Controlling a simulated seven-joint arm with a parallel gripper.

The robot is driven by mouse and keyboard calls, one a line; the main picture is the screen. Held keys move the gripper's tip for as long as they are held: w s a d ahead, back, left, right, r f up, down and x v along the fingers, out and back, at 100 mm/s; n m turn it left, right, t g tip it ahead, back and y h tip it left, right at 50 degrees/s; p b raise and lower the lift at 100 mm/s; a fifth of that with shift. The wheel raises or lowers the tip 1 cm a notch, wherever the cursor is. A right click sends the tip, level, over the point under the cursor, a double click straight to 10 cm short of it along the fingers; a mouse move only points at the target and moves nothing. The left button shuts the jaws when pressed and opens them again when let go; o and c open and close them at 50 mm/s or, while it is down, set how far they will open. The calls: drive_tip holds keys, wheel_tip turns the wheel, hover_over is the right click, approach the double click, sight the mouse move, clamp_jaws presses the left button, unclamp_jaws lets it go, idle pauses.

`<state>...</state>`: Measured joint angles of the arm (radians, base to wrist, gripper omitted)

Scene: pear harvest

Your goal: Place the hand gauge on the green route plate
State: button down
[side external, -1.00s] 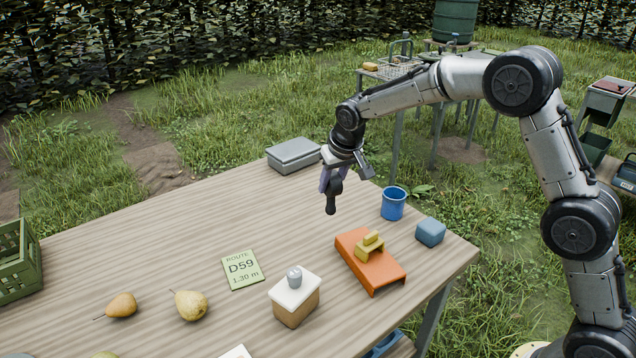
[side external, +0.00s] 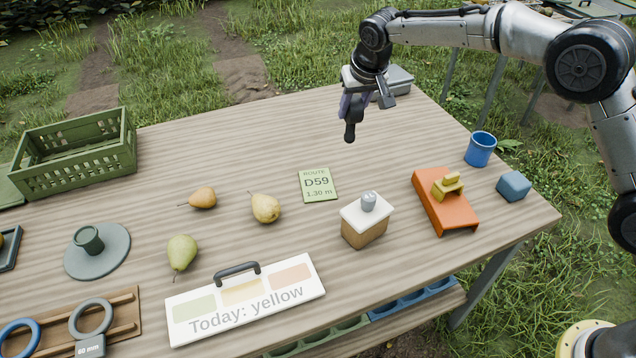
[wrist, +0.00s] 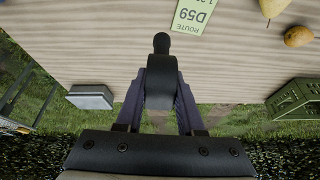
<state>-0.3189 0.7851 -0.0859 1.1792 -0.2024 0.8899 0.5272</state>
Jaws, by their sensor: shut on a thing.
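My gripper (side external: 353,106) is shut on a black tool (side external: 350,131) with a rounded end, which seems to be the hand gauge. The tool hangs down, held above the table's rear part. In the wrist view it shows as a black body (wrist: 160,80) between the two fingers (wrist: 159,98). The green route plate (side external: 318,186), marked "ROUTE D59 1.30 m", lies flat on the table, in front and left of the tool in the side view. In the wrist view the plate (wrist: 193,17) is cut off at the top edge, just past the tool's tip. The tool appears clear of it.
Pears (side external: 265,208) lie left of the plate. A white-topped block (side external: 365,225), an orange stand (side external: 444,203) and a blue cup (side external: 480,149) are to its right. A green crate (side external: 75,155) stands far left. The wood between tool and plate is bare.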

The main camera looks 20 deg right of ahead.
drive_tip(key=a+f+n, duration=0.1)
drive_tip(key=a+f, duration=0.2)
drive_tip(key=a, duration=0.4)
drive_tip(key=shift+s+a+f, duration=0.1)
drive_tip(key=shift+s+f, duration=0.1)
drive_tip(key=shift+f, duration=2.3)
drive_tip(key=shift+s+a+f, duration=0.1)
drive_tip(key=shift+s+f, duration=0.05)
drive_tip(key=shift+f, duration=2.35)
drive_tip(key=shift+f, duration=0.2)
drive_tip(key=c, duration=0.5)
unclamp_jaws()
drive_tip(key=shift+r, duration=0.15)
